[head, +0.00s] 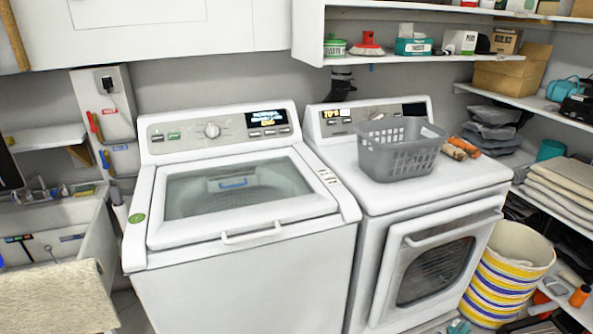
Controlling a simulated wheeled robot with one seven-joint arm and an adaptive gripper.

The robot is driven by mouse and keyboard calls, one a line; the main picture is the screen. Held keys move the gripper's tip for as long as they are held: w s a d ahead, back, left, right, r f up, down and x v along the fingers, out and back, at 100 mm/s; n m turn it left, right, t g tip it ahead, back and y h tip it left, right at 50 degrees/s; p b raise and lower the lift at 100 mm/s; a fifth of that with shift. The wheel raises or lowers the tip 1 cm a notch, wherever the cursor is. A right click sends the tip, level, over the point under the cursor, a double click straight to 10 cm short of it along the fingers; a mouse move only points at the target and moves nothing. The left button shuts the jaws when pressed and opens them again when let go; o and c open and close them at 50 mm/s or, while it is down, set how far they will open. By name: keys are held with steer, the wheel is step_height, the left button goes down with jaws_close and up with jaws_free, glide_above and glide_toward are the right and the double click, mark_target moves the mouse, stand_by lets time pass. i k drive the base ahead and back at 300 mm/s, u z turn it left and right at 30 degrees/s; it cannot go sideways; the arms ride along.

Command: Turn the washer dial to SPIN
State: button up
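The washer (250,255) is a white top-loader in the middle of the head view, with its glass lid (235,190) shut. Its dial (212,130) is a round silver knob on the grey control panel at the back, left of a lit display (266,118). The dial's pointer and the printed labels around it are too small to read, so its setting cannot be told. My gripper is not in view, and nothing touches the dial.
A dryer (420,225) stands right of the washer, with a grey basket (398,160) on top. A utility sink (60,225) is at the left. An upper shelf (400,58) overhangs the dryer. The space above the washer lid is clear.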

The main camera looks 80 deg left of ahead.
mark_target(212, 131)
steer(key=z, duration=0.8)
steer(key=k, duration=2)
steer(key=u, duration=3.05)
steer(key=k, duration=0.4)
steer(key=u, duration=0.8)
steer(key=k, duration=0.55)
steer(key=u, duration=0.05)
